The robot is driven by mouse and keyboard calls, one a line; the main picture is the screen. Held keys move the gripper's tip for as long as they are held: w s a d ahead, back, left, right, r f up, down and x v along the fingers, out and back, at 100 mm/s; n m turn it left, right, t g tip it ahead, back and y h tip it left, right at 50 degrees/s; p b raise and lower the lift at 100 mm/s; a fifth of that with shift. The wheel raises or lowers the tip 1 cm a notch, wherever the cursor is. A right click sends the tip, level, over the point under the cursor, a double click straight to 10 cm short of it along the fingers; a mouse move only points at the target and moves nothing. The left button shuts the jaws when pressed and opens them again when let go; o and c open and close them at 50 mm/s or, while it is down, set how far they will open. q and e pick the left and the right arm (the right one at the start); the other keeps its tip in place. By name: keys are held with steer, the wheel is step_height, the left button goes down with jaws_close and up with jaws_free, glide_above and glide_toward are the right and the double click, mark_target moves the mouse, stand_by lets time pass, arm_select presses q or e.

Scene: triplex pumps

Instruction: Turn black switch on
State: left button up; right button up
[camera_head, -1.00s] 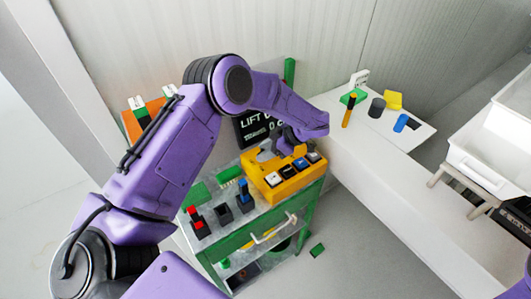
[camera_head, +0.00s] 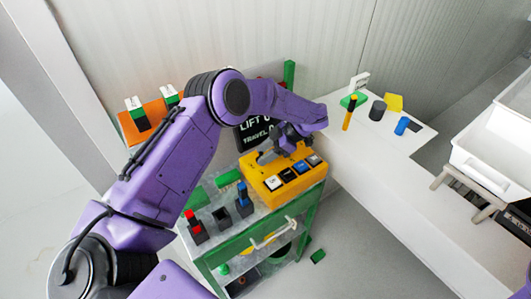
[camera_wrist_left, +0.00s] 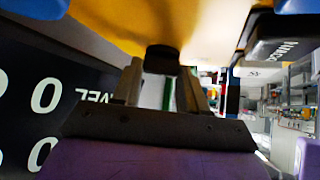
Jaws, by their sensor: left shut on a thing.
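A yellow control box (camera_head: 262,184) stands on the green cart, with a row of coloured buttons along its near side. My left gripper (camera_head: 268,156) is over its rear left part, partly hidden by its own wrist in the head view. In the left wrist view, a small black switch knob (camera_wrist_left: 162,58) sticks out of the yellow face (camera_wrist_left: 190,25) of the box. The left gripper (camera_wrist_left: 163,75) is shut on this knob, one finger on each side. The switch's on or off position cannot be told. My right gripper does not show.
Red (camera_head: 194,226) and blue (camera_head: 243,198) levers stand left of the box on the cart. A dark display panel (camera_head: 256,130) rises behind it. A white counter (camera_head: 375,170) with small objects is at right.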

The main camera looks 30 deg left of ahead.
arm_select(q)
steer(key=o, duration=1.1)
steer(key=shift+s+f, duration=0.15)
steer(key=shift+s, duration=0.05)
steer(key=shift+c, duration=0.2)
steer(key=shift+w, duration=0.1)
steer(key=shift+w+a+r, duration=0.1)
steer(key=shift+r, duration=0.1)
